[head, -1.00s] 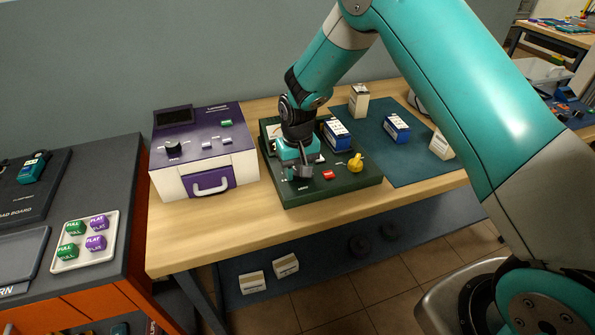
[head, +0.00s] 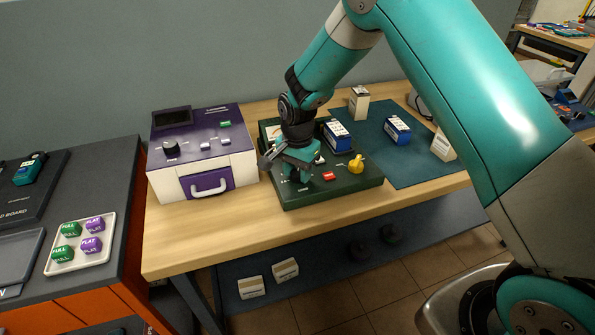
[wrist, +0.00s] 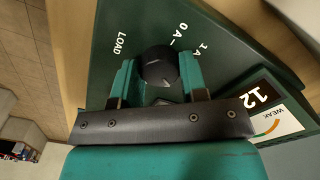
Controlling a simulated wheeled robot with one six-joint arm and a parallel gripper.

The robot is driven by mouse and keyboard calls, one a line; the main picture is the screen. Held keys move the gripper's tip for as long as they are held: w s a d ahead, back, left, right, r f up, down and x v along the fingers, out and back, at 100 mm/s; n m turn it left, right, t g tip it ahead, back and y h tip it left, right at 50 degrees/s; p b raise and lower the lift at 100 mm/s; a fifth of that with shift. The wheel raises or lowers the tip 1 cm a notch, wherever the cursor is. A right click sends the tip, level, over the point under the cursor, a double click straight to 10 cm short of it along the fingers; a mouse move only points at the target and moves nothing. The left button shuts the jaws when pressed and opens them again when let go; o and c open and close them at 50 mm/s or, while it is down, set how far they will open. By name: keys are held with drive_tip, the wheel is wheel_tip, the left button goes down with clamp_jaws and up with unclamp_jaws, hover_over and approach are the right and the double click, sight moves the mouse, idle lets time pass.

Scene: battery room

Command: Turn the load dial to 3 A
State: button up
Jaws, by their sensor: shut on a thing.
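The load dial is a round black knob (wrist: 158,66) on a dark green tester panel (head: 343,194). In the wrist view the printed words LOAD, 0 A and 1 A show around it; a 3 A mark is not visible. My gripper (wrist: 158,76) is shut on the dial, with one teal finger on each side. In the head view my gripper (head: 296,174) is down at the panel's front left and hides the dial. I cannot tell which mark the dial points to.
On the panel are a yellow knob (head: 356,164), a red button (head: 329,176) and a blue battery (head: 337,136). A meter face (wrist: 270,115) shows beside the dial. A purple and white charger (head: 203,152) stands close at the left. A blue mat (head: 408,162) lies at the right.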

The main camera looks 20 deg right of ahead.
sight(297, 172)
drive_tip(key=shift+a+m, duration=0.1)
drive_tip(key=shift+m, duration=1.2)
drive_tip(key=o, duration=0.9)
drive_tip(key=shift+r, duration=0.15)
wheel_tip(297, 172, up, 17)
drive_tip(key=shift+r+b, duration=0.1)
drive_tip(key=shift+b, duration=1.1)
